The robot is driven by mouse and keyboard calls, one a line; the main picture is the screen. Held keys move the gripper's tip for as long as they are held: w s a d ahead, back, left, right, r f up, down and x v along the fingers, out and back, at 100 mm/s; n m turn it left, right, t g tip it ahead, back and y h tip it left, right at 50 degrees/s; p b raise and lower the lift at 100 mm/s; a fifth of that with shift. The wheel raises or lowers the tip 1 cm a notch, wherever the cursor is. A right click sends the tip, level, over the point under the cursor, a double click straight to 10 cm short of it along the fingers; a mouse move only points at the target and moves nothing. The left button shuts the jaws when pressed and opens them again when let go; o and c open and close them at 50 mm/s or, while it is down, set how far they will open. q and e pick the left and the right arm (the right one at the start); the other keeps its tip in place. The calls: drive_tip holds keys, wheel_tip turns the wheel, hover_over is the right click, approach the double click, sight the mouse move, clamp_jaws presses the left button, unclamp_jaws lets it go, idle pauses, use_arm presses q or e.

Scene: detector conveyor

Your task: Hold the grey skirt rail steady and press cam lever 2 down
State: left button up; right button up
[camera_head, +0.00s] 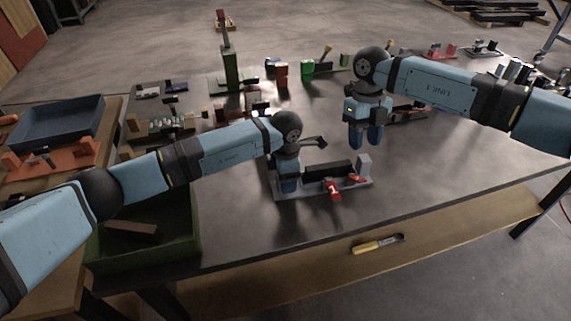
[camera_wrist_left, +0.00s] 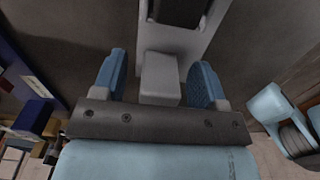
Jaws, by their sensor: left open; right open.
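The conveyor fixture stands near the table's front edge. Its pale grey base rail (camera_head: 318,191), which I take for the skirt rail, carries a black belt part (camera_head: 328,171). A red lever marked 1 (camera_head: 333,190) sticks out at the front. A second red lever (camera_head: 357,179), probably cam lever 2, sits to its right; its number is unreadable. My left gripper (camera_head: 289,187) is open at the fixture's left end. In the left wrist view its fingers (camera_wrist_left: 160,70) stand on either side of a grey block (camera_wrist_left: 160,78). My right gripper (camera_head: 366,137) is open and empty, behind and above the fixture.
A grey upright block (camera_head: 363,163) stands at the fixture's right end. A green bin (camera_head: 180,240) is at the front left. A yellow-handled tool (camera_head: 372,246) lies on the lower shelf. Other fixtures crowd the table's back; the front right tabletop is clear.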

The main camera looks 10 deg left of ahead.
use_arm(q)
drive_tip(key=shift+f, duration=0.45)
clamp_jaws()
use_arm(e)
drive_tip(key=shift+c, duration=0.2)
drive_tip(key=c, duration=0.7)
drive_tip(key=shift+s+d+f+n+t, duration=0.3)
drive_tip(key=shift+s+d+n, duration=0.05)
drive_tip(key=shift+n, duration=0.35)
clamp_jaws()
drive_tip(key=n, duration=0.1)
drive_tip(key=s+d+n+t+y, duration=0.1)
drive_tip(key=shift+s+f+n, duration=0.3)
drive_tip(key=shift+s+d+r+n+t+y, duration=0.15)
drive_tip(key=shift+s+n+t+y, duration=0.35)
drive_tip(key=shift+n+t, duration=0.55)
drive_tip(key=shift+s, duration=0.1)
